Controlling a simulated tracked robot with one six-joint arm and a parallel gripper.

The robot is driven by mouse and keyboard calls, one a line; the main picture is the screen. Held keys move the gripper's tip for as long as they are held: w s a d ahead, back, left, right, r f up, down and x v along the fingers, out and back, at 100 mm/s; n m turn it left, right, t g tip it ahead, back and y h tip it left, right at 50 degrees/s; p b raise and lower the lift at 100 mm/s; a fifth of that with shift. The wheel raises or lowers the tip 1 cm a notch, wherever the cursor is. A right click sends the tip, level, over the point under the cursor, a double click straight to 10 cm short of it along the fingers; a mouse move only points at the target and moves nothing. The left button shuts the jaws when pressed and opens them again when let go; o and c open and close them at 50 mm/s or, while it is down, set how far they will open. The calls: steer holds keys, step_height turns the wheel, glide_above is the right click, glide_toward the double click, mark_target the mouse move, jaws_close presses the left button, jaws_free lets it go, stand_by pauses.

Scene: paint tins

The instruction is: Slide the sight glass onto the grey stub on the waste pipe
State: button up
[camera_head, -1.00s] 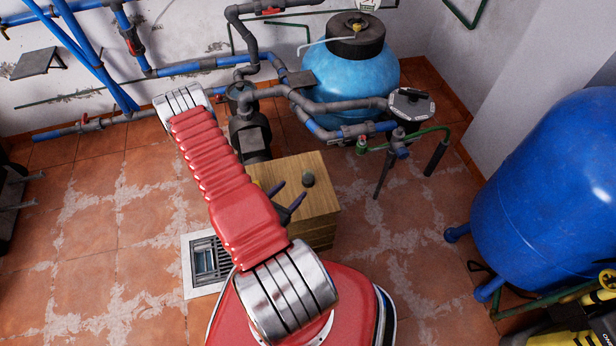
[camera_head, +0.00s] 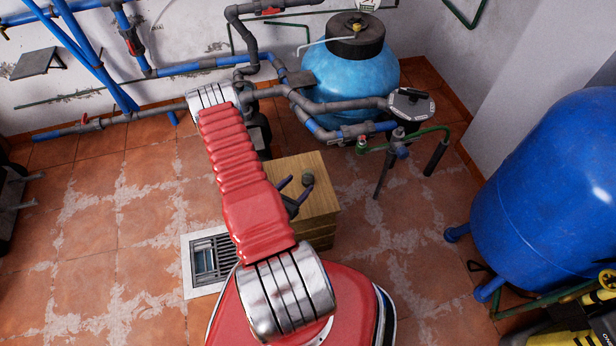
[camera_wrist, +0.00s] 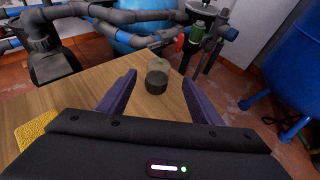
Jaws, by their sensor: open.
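A small dark cylinder with a paler, greyish top, which looks like the sight glass (camera_head: 308,179), stands upright on a wooden block (camera_head: 325,204). In the wrist view the sight glass (camera_wrist: 156,82) shows in line with the gap between my fingers, a little beyond the fingertips. My gripper (camera_head: 297,187) is open and empty, just left of it in the head view; its two purple fingers (camera_wrist: 160,88) are spread in the wrist view. The red arm hides part of the gripper. Grey and green pipework (camera_head: 362,144) stands behind the block; I cannot tell which part is the stub.
A light-blue tank (camera_head: 350,82) and a dark filter housing (camera_head: 410,104) stand behind the block. A large blue tank (camera_head: 555,200) is at right. A floor drain (camera_head: 211,262) lies at left. A yellow pad (camera_wrist: 37,130) lies on the block. Open tiled floor is at left.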

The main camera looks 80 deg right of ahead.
mark_target(305, 177)
steer(key=shift+x, duration=1.65)
steer(key=shift+d, duration=0.1)
steer(key=shift+r+x, duration=0.1)
steer(key=shift+x, duration=1.2)
steer(key=shift+r+x, duration=0.15)
steer(key=shift+x, duration=1.1)
steer(key=shift+w+d, duration=0.1)
steer(key=shift+c, duration=0.2)
steer(key=c, duration=1.1)
steer(key=shift+r, duration=5)
